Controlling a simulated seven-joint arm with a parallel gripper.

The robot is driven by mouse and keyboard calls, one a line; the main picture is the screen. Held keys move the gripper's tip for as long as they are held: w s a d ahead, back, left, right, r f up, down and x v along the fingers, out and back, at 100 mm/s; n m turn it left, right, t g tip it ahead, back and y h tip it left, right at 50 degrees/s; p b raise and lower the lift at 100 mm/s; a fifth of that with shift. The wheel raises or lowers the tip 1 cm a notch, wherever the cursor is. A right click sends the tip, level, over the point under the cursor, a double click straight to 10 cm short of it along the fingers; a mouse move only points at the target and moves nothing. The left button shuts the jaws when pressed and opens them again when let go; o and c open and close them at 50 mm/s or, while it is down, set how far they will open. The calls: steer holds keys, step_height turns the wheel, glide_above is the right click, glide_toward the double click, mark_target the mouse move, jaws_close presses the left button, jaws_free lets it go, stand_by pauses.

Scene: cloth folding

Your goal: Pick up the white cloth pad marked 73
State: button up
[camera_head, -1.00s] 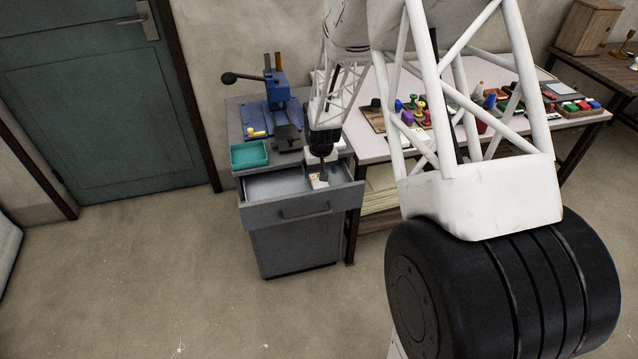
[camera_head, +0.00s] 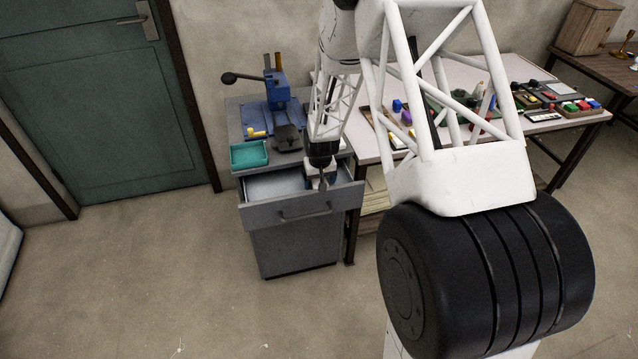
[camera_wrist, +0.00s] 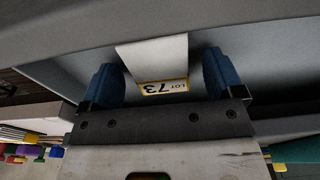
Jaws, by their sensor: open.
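The white cloth pad (camera_wrist: 152,56) lies in the open grey drawer. In the wrist view its yellow-bordered label reads LOT 73, upside down. My gripper (camera_wrist: 160,62) is open, with one blue finger on each side of the pad. A gap shows on both sides, and the fingers do not appear to press on it. In the head view my gripper (camera_head: 321,182) reaches down into the right part of the drawer (camera_head: 268,187). There my wrist and gripper hide most of the pad.
The drawer's front wall (camera_head: 300,208) and sides surround the gripper closely. A teal tray (camera_head: 249,154) and a blue press (camera_head: 277,92) stand on the cabinet above. A table with stamps and other small items (camera_head: 570,105) is to the right. The drawer's left part looks empty.

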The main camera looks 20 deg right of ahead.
steer(key=c, duration=1)
steer(key=shift+r, duration=0.1)
step_height(320, 180, up, 10)
stand_by(0.4)
stand_by(0.5)
